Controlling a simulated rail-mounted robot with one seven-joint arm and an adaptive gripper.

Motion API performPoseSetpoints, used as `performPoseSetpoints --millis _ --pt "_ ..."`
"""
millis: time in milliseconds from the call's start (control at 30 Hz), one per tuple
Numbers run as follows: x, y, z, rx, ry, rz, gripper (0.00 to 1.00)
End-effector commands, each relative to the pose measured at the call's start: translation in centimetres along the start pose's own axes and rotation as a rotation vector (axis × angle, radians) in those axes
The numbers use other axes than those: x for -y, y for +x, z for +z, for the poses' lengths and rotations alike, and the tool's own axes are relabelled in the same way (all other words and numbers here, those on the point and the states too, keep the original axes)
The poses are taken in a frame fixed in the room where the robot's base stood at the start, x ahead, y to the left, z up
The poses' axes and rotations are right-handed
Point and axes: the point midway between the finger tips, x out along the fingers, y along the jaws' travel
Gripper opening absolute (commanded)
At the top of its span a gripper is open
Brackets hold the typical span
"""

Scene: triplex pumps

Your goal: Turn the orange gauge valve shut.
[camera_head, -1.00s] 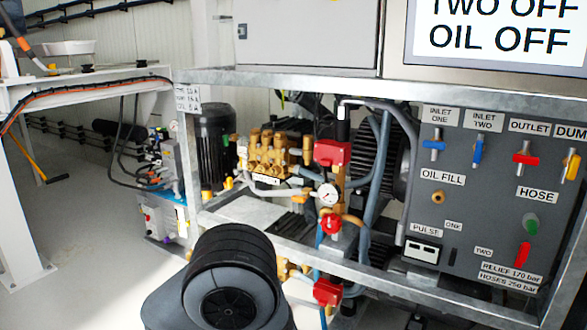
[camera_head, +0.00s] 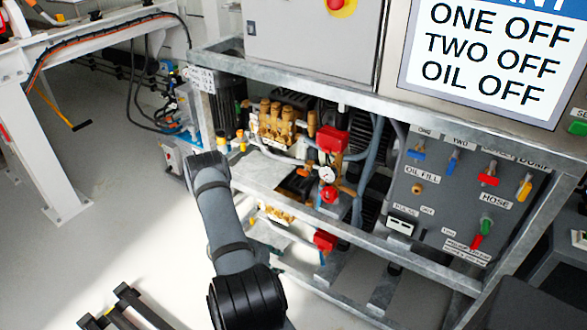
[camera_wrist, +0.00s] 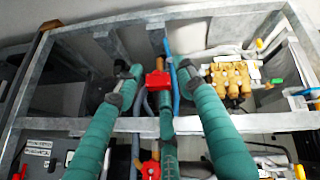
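In the head view a round white gauge (camera_head: 327,174) sits in the middle of the pump frame. Just below it is a small red-orange knob (camera_head: 328,195), with an orange curved piece (camera_head: 347,190) at its right. Which of them is the gauge valve, and its handle's angle, are too small to tell. My gripper (camera_wrist: 157,78) shows in the wrist view as long teal fingers, spread apart with nothing held between them. A red fitting (camera_wrist: 157,87) shows beyond the fingers, and another red fitting (camera_wrist: 150,170) is at the bottom edge.
Galvanised frame beams (camera_head: 300,185) cross around the pumps. Red blocks sit above (camera_head: 331,139) and below (camera_head: 325,240) the gauge. The grey labelled panel (camera_head: 455,215) is at right. Brass pump heads (camera_head: 282,123) are left of the gauge. The floor at left (camera_head: 130,200) is mostly clear.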

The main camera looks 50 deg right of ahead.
Motion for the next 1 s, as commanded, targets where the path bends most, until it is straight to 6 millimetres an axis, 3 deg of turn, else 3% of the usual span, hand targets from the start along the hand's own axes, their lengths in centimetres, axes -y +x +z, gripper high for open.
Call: performPoseSetpoints --millis 33,133,200,333,500,600,767,1000 --pt "-1.9 0.8 -1.3 -0.068 -0.046 0.082 0.39" --pt "-5.7 0.3 -5.5 -0.216 -0.169 0.264 0.39" --pt "-8.3 -1.4 -9.1 -0.312 -0.264 0.400 0.39" --pt "-11.3 -5.3 -14.0 -0.426 -0.477 0.628 0.39" --pt "-11.2 -8.9 -18.1 -0.518 -0.726 0.789 0.39" --pt "-10.8 -9.6 -19.3 -0.535 -0.813 0.830 0.39" --pt "-11.6 -8.7 -20.3 -0.523 -0.829 0.836 0.39" --pt "-13.5 -6.0 -23.4 -0.525 -0.825 0.834 0.39"
